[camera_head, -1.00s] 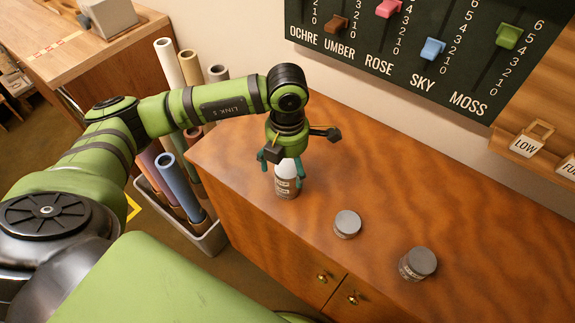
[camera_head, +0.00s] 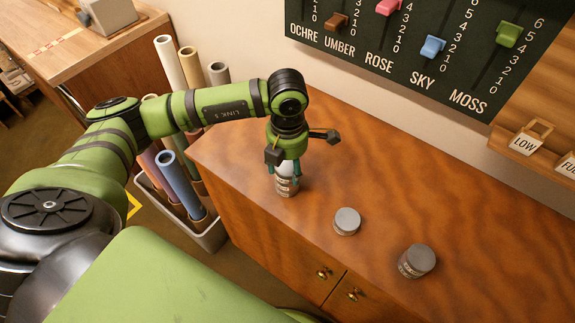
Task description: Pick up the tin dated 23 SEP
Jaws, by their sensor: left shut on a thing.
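My left gripper (camera_head: 285,167) points down over the left part of the wooden cabinet top and is shut on a tin (camera_head: 287,187). That tin is upright, with a pale label whose print is too small to read. Its upper part is hidden by the gripper. A second grey-lidded tin (camera_head: 346,222) stands to the right and nearer to me. A third grey-lidded tin (camera_head: 417,262) stands farther right, near the front edge, with a label too small to read. I cannot tell which tin is dated 23 SEP. My right gripper is not in view.
The cabinet top (camera_head: 400,180) is clear behind and between the tins. A bin (camera_head: 205,235) of rolled tubes stands against its left end. A dark slider board (camera_head: 430,50) hangs on the wall. Tags hang on a wooden rail (camera_head: 520,148) at right.

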